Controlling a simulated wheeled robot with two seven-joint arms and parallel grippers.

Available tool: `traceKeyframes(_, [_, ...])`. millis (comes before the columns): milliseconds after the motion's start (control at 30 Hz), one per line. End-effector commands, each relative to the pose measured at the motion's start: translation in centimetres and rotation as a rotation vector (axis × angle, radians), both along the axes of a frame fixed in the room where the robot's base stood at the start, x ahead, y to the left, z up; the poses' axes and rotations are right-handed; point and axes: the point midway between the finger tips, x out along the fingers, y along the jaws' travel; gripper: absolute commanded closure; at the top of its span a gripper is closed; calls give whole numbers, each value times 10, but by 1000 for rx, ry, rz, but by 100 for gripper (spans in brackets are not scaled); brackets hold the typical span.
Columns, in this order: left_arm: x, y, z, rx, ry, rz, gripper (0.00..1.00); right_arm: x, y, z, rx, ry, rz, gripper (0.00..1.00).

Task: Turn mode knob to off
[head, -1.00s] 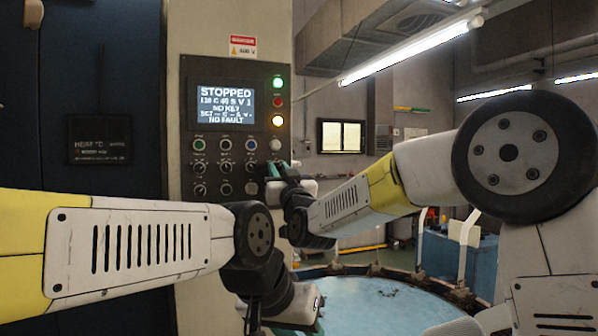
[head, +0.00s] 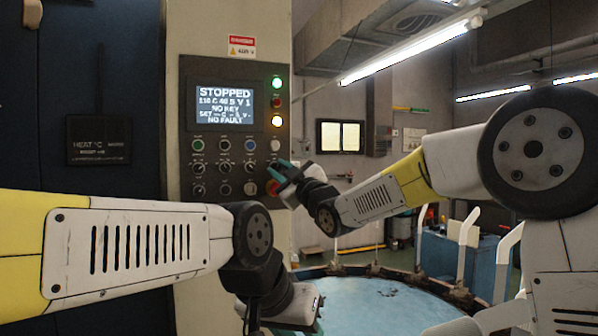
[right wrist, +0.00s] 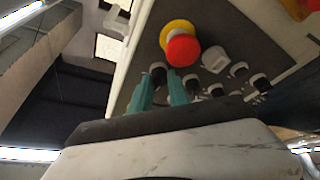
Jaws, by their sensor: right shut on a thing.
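The dark control panel (head: 235,130) on the pale machine column carries several knobs and buttons. My right gripper (head: 276,175) is at the panel's lower right, beside the red stop button (head: 272,187). In the right wrist view, my teal fingertips (right wrist: 163,84) are shut on a small dark knob (right wrist: 157,70), which I take as the mode knob. Its label and pointer cannot be read, and the fingers hide most of it in the head view. My left gripper (head: 305,326) hangs low at the bottom edge, and its jaws are mostly hidden.
The screen (head: 225,106) reads STOPPED, NO KEY and NO FAULT. The red stop button on its yellow ring (right wrist: 181,38) and a grey-white knob (right wrist: 215,58) sit close to my right fingers. A round drum with a pale blue top (head: 375,305) stands below.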

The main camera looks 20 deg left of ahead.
Motion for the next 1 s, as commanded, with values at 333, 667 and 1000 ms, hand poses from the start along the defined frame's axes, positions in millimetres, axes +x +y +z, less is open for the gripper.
traceKeyframes(333, [0,0,0,0,0,0,64,0,-1,0,-83,-61,0,100])
traceKeyframes(667, [0,0,0,0,0,0,64,0,0,0,-91,-66,1,100])
traceKeyframes(1000, [0,0,0,0,0,0,64,0,0,0,-90,-65,1,57])
